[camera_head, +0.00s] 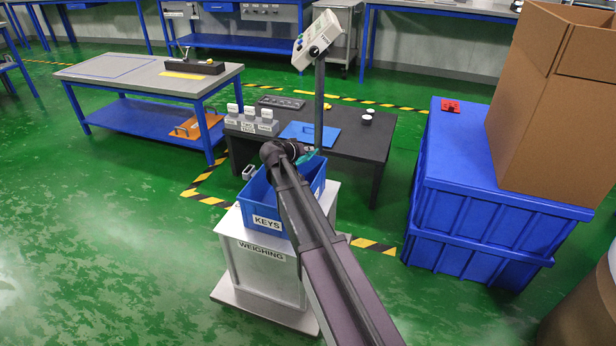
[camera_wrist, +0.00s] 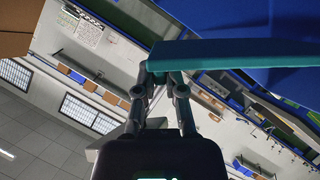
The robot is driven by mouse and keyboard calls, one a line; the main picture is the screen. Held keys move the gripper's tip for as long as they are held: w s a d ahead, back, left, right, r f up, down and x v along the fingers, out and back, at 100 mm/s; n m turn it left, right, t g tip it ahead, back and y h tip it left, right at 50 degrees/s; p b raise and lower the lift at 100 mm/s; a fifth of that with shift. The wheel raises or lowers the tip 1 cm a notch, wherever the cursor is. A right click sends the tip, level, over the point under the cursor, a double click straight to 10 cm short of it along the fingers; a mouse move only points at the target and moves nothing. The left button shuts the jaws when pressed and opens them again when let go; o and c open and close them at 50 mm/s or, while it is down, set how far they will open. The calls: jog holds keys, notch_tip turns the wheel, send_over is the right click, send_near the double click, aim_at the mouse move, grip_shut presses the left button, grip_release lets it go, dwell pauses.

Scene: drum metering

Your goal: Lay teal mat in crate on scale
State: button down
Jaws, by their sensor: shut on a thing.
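The teal mat (camera_wrist: 235,54) spans the upper right of the wrist view, seen nearly edge-on. My gripper (camera_wrist: 166,75) is shut on its edge near the left end. In the head view a small teal piece of the mat (camera_head: 313,161) shows beyond my arm's end, above the crate's far right side; my arm hides the rest. The blue crate (camera_head: 257,206), labelled KEYS, stands on the grey scale (camera_head: 262,268) marked WEIGHING. My arm crosses over the crate's right part and hides much of its inside. I cannot tell whether the mat touches the crate.
A scale post with a display (camera_head: 316,42) rises just behind the crate. A dark low table (camera_head: 365,140) behind holds a blue board (camera_head: 310,133), labelled blocks (camera_head: 250,123) and small items. Stacked blue bins (camera_head: 470,200) with a cardboard box (camera_head: 555,100) stand right. The green floor at left is clear.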

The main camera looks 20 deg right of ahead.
jog(key=shift+f+b, duration=1.8)
jog(key=shift+f, duration=0.35)
jog(key=shift+f, duration=0.1)
jog(key=shift+f+b, duration=1.8)
jog(key=shift+b, duration=0.1)
jog(key=shift+f, duration=0.15)
jog(key=c, duration=0.7)
grip_release()
jog(key=shift+r, duration=0.2)
